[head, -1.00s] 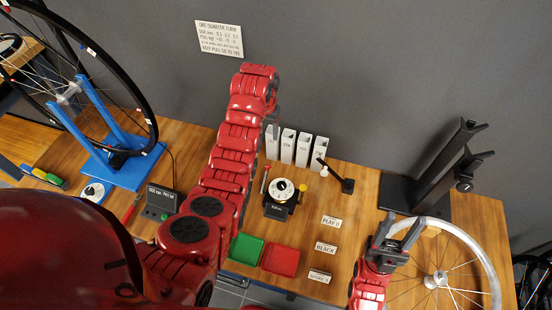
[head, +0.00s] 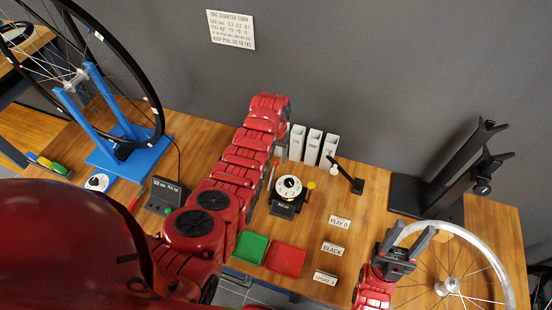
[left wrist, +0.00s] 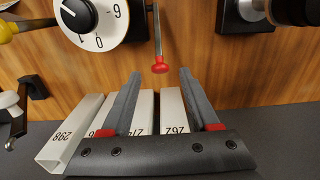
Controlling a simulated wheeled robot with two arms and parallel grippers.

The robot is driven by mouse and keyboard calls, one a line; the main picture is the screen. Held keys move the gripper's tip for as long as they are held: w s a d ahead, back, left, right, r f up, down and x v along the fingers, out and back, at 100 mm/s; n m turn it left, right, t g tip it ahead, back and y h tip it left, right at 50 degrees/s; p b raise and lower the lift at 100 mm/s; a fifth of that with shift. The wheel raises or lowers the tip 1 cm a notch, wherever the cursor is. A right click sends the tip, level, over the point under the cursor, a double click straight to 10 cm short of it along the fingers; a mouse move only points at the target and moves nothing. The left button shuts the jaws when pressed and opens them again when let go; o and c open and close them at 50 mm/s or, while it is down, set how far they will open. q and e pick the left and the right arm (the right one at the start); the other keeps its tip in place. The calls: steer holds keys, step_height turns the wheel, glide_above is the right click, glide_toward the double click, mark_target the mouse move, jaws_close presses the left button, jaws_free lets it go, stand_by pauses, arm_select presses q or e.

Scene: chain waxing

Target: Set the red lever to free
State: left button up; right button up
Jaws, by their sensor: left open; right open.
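The red lever is a thin metal rod with a red knob (left wrist: 160,68), beside the dial device. In the head view its thin rod (head: 271,177) stands left of the dial. The device is a black box with a white numbered dial (head: 289,187), which also shows in the left wrist view (left wrist: 92,18). My left gripper (left wrist: 159,72) is open, and the red knob appears between its fingertips in the picture; I see no contact. In the head view my left wrist mostly hides these fingers. My right gripper (head: 405,238) is open and empty near the wheel at the right.
White upright boxes (head: 313,147) stand behind the dial device. A small black arm (head: 345,176) is to its right, and a yellow knob (head: 311,185) is on its right side. Green (head: 251,247) and red (head: 286,260) trays lie in front. A spoked wheel (head: 449,286) lies at the right.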

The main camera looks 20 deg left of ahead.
mark_target(272, 176)
arm_select(q)
steer(key=shift+w+f+b, duration=0.1)
steer(key=shift+f+b, duration=0.25)
steer(key=shift+f, duration=0.95)
jaws_close()
stand_by(0.6)
